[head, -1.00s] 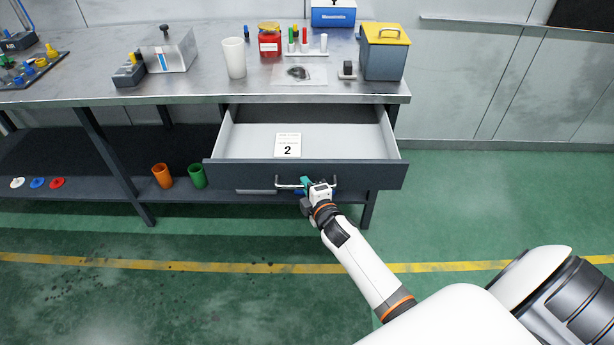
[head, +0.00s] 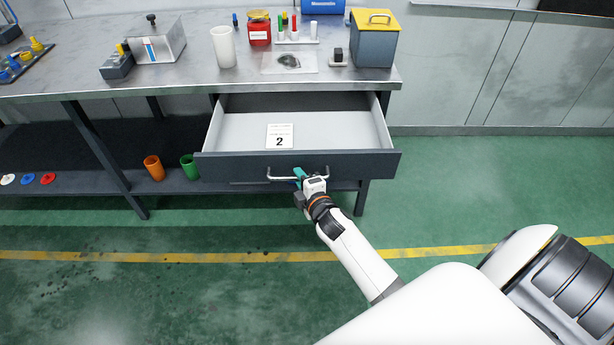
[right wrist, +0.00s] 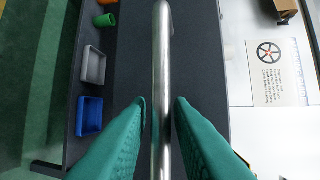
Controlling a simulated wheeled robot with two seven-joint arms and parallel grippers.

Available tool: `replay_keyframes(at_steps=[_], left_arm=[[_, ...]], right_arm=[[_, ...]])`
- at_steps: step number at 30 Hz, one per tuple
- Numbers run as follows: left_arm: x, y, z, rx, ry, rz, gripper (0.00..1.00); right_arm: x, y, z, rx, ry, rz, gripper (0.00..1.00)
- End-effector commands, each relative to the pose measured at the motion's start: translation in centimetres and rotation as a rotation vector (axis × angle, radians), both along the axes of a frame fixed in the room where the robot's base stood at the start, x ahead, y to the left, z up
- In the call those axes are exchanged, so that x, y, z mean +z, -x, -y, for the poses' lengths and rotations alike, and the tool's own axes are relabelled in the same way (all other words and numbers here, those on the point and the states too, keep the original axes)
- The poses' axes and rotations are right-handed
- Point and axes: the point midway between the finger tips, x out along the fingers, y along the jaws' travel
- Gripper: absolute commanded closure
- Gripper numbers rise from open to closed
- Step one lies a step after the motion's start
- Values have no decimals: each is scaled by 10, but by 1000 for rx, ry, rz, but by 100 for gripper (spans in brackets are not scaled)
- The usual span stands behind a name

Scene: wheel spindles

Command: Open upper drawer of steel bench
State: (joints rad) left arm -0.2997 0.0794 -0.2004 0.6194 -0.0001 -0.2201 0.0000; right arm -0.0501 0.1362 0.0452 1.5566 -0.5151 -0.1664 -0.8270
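The upper drawer (head: 240,168) of the steel bench (head: 180,84) stands well out from the bench, its pale inside open to view. A card marked 2 (head: 280,136) lies in it. The drawer's metal bar handle (head: 280,178) is on its dark front. My right gripper (head: 303,175) is at the right part of this handle. In the right wrist view the handle (right wrist: 162,60) runs between the two green fingers (right wrist: 160,105), with a narrow gap visible on each side, so they look open around it. My left gripper is not in view.
A white cup (head: 223,47), red jar (head: 259,30) and yellow-lidded box (head: 374,40) stand on the bench top. An orange cup (head: 153,168) and green cup (head: 189,167) stand on the lower shelf. In the wrist view, a blue tray (right wrist: 90,115) and grey tray (right wrist: 92,66) show. Floor in front is clear.

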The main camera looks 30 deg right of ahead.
Motion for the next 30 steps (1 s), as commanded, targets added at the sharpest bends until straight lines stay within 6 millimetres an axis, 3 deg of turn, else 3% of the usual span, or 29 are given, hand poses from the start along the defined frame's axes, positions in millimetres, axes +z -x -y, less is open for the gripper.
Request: replay_keyframes(at_steps=[15,21,30], left_arm=[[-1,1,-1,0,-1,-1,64],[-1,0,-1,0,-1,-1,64],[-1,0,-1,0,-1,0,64]], right_arm=[[17,94,-14,-1,-1,-3,80],[21,110,-16,-1,0,-1,80],[22,112,-17,-1,0,0,80]])
